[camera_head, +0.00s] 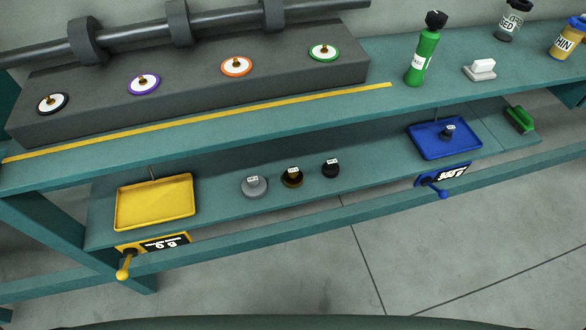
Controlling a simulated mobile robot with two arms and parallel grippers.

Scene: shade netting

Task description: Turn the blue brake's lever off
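The blue brake is the blue unit at the right of the lower shelf. Its blue tray (421,136) holds a small dark weight (450,132) with a white tag. A dark panel (450,174) with white markings, too small to read, is on the shelf's front edge below the tray. The blue lever (437,188) sticks out at the left end of this panel. Its round knob (444,194) points down and to the right. Neither of my grippers is in view, and nothing touches the lever.
A yellow tray (154,202) with a yellow lever (124,267) is at the lower shelf's left. Three round weights stand between the trays. A green brush (520,119) lies at the far right. A green bottle (424,50) stands on the upper bench (300,115). The floor in front is clear.

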